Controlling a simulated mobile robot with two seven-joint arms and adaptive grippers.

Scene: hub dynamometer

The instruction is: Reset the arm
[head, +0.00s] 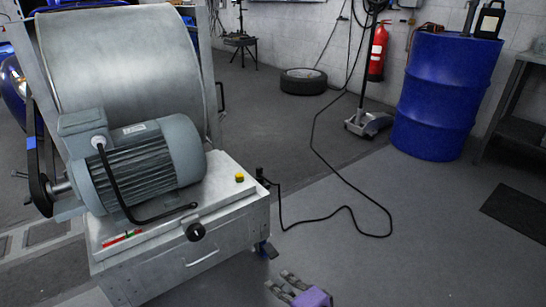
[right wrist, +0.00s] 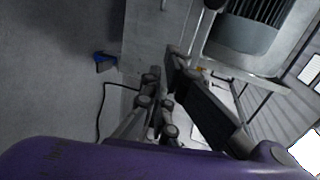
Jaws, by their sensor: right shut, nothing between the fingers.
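My right gripper (head: 284,283), with grey fingers and a purple body, is at the bottom edge of the head view, in front of the dynamometer's right front corner. It is shut and empty. In the right wrist view its dark fingers (right wrist: 163,76) point towards the machine, with part of the grey motor beyond them. My left gripper is not in view. The dynamometer's metal cabinet (head: 235,222) carries a grey electric motor (head: 145,160) and a large metal roller (head: 125,70). A yellow button (head: 239,177) and a black knob (head: 196,232) are on the cabinet.
A black cable (head: 345,208) loops on the floor right of the cabinet. A workbench (head: 515,105) is at the far right. The floor at front right is clear.

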